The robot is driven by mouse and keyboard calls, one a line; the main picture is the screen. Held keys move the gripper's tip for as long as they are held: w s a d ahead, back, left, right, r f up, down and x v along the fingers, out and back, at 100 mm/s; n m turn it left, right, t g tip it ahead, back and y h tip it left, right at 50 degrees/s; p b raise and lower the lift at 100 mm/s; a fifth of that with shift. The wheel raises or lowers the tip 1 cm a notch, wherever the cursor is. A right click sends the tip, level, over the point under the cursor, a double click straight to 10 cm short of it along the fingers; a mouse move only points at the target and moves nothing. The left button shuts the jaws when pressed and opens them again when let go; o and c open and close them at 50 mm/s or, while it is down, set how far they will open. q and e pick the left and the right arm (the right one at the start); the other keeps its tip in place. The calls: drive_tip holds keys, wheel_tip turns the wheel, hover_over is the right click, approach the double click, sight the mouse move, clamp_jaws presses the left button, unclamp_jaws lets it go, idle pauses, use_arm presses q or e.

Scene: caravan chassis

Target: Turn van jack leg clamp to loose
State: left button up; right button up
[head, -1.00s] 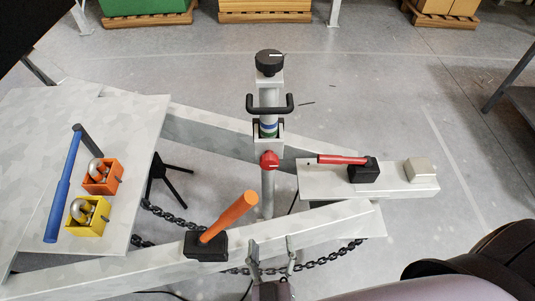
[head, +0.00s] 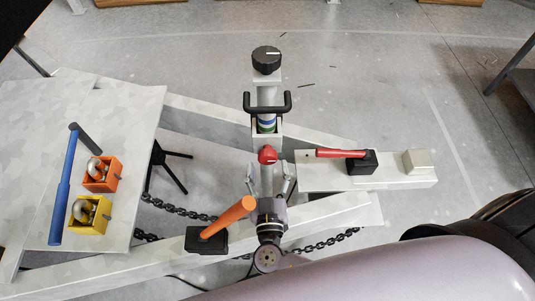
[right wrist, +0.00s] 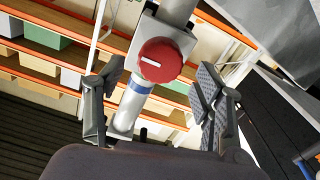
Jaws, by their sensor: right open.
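The jack leg clamp is a red round knob (head: 267,155) with a white mark, on the collar of the upright jack leg (head: 267,180) at the middle of the chassis. It also shows close up in the right wrist view as a red knob (right wrist: 160,61), its white mark slanting slightly. My right gripper (head: 268,183) is open and just in front of the knob, apart from it. In the right wrist view its two fingers (right wrist: 158,95) stand either side of the leg, with the knob beyond and between them. My left gripper is not in view.
An orange lever (head: 228,218) stands just left of my right gripper. A red-handled lever (head: 340,153) is to the right on the coupling beam. A black crossbar handle (head: 267,104) and black top knob (head: 266,60) sit above the clamp. Chains hang below the frame.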

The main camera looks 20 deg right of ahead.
sight(268, 161)
drive_tip(key=shift+p+x, duration=0.3)
drive_tip(key=shift+x, duration=1.7)
drive_tip(key=shift+c, duration=0.3)
drive_tip(key=c, duration=1.1)
